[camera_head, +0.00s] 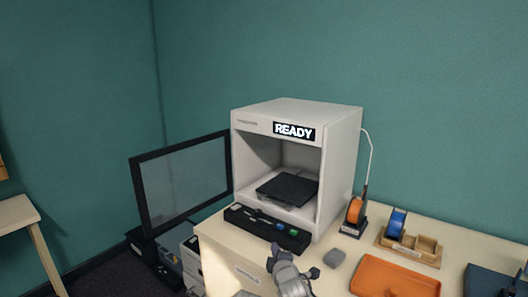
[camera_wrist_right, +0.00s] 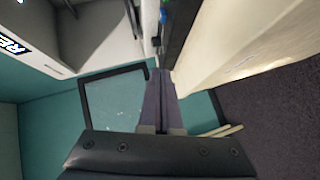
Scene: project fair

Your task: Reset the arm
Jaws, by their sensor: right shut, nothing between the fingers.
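My right gripper (camera_head: 277,252) is at the front edge of the table in the head view, in front of the black tool tray. In the right wrist view its two fingers (camera_wrist_right: 161,78) lie together, shut with nothing between them. My left gripper is in neither view. The white printer (camera_head: 346,165) stands on the table behind the right gripper. Its display (camera_head: 294,131) reads READY, and its framed glass door (camera_head: 184,181) is swung open to the left. A dark plate (camera_head: 287,188) lies inside the printer.
Boxes stand left of the table.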

